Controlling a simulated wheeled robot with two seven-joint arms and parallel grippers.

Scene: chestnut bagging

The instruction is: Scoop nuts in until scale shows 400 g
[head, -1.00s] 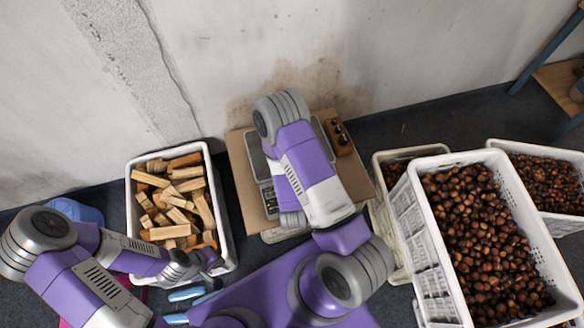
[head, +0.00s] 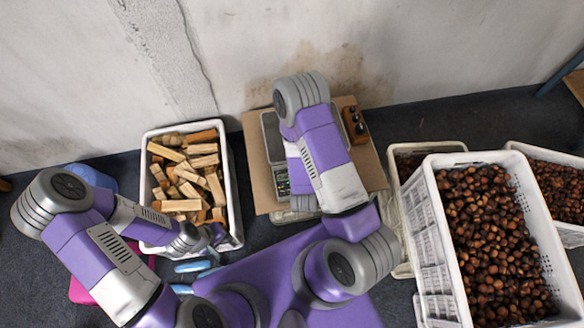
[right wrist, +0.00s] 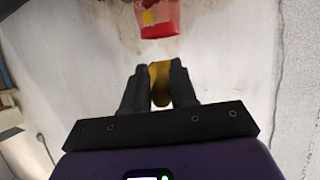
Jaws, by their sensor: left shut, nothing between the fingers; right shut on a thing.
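The white crate of brown nuts (head: 432,215) stands at the right in the head view. The scale (head: 270,128) lies on a cardboard sheet (head: 257,175) in the middle, partly hidden by my right arm. Its display is too small to read. My right gripper is hidden in the head view. In the right wrist view my right gripper (right wrist: 160,75) is shut on a yellow-brown piece (right wrist: 160,84), perhaps a handle. A red thing with a yellow patch (right wrist: 160,20) shows beyond the fingertips.
A white crate of wood pieces (head: 236,205) stands left of the scale. A small brown object with knobs (head: 356,125) sits on the cardboard's right. More nut crates stand behind the big one and at far right (head: 560,228). Blue slipper-like items (head: 192,266) lie on the floor.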

